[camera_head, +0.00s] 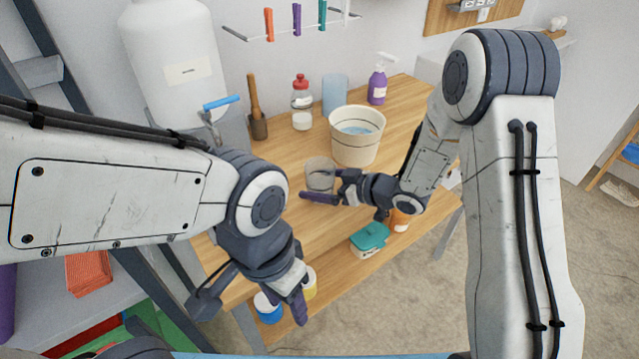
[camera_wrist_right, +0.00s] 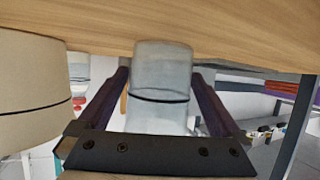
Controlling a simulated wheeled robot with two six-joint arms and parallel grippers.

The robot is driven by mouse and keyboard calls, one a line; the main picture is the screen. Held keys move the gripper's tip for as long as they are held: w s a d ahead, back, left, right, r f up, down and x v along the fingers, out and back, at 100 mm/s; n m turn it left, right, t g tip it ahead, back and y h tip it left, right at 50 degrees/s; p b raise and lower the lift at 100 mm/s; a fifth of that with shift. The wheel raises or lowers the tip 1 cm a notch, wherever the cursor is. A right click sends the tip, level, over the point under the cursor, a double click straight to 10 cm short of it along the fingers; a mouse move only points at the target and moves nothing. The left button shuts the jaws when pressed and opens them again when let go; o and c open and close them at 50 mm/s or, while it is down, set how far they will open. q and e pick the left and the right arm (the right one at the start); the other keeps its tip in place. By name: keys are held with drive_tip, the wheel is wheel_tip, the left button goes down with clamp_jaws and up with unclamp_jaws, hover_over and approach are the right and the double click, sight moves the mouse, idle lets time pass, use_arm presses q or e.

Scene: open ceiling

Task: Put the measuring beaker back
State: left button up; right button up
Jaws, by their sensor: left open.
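The measuring beaker (camera_head: 320,173) is a small clear cup standing on the wooden table, in front of the cream bucket. In the right wrist view, which looks upside down, the beaker (camera_wrist_right: 162,72) with a dark band stands between the two purple fingers. My right gripper (camera_head: 328,185) reaches in from the right, one finger on each side of the beaker. Narrow gaps seem to show beside it (camera_wrist_right: 160,80), so it looks open around the beaker. My left gripper (camera_head: 254,298) hangs open and empty, pointing down past the table's front edge.
The cream bucket (camera_head: 357,148) stands just behind the beaker. A red-capped bottle (camera_head: 302,108), blue container (camera_head: 335,93), purple spray bottle (camera_head: 377,86) and mortar with pestle (camera_head: 258,124) stand farther back.

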drive_tip(key=shift+d+r, duration=0.15)
drive_tip(key=shift+r, duration=0.05)
drive_tip(key=v, duration=1.1)
drive_tip(key=shift+s+d, duration=0.15)
drive_tip(key=shift+d, duration=0.05)
drive_tip(key=h, duration=0.1)
drive_tip(key=w+h, duration=0.1)
drive_tip(key=shift+w+a+r+t+h, duration=0.1)
drive_tip(key=shift+w+a+t+h, duration=0.1)
drive_tip(key=shift+a+t+h, duration=0.15)
drive_tip(key=shift+w+a+r+m+h, duration=0.15)
drive_tip(key=shift+m+h, duration=0.35)
drive_tip(key=shift+h, duration=0.55)
drive_tip(key=s+a+r+m+g+h, duration=0.1)
drive_tip(key=s+g, duration=0.3)
drive_tip(key=s, duration=1)
drive_tip(key=s+a+r+m+g+h, duration=0.1)
drive_tip(key=s+g+h, duration=0.3)
drive_tip(key=s, duration=1)
drive_tip(key=shift+a+r+m, duration=0.35)
drive_tip(key=shift+a+m, duration=0.15)
drive_tip(key=shift+a, duration=0.3)
drive_tip(key=shift+p, duration=0.3)
